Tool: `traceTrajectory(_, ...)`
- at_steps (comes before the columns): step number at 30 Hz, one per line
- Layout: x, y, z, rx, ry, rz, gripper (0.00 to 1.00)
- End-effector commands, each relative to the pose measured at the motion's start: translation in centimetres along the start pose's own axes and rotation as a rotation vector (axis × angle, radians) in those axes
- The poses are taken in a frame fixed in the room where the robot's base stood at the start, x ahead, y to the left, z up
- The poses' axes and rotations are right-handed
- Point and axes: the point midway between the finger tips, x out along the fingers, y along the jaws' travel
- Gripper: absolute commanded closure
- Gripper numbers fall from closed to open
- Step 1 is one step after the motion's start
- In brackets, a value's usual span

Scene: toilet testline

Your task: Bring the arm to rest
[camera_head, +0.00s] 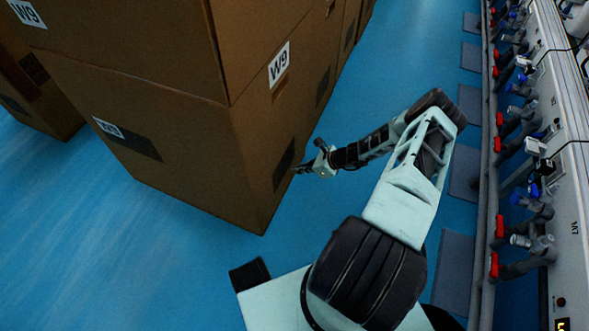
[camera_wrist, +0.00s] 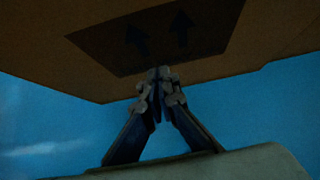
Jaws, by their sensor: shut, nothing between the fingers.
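My gripper (camera_head: 301,169) is at the end of my bent arm, in the middle of the head view. It points left toward the side of a large cardboard box (camera_head: 204,158). In the wrist view my gripper (camera_wrist: 160,73) has its fingertips together, with nothing held. The box (camera_wrist: 281,35) fills the top of the wrist view, with a dark printed patch behind the fingertips. The fingertips are very close to the box; I cannot tell whether they touch it.
More cardboard boxes marked W9 are stacked above and behind. On the right runs a test line (camera_head: 560,150) with pipes, red-handled valves and a rail. Dark mats (camera_head: 455,262) lie along it. The blue floor (camera_head: 408,62) between boxes and line is clear.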

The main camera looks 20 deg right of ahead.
Motion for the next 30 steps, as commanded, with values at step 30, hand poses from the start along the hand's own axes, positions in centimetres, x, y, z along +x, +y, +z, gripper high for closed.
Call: traceTrajectory(30,-13.2,-0.1,-2.4,-0.146,0.135,0.038,1.00)
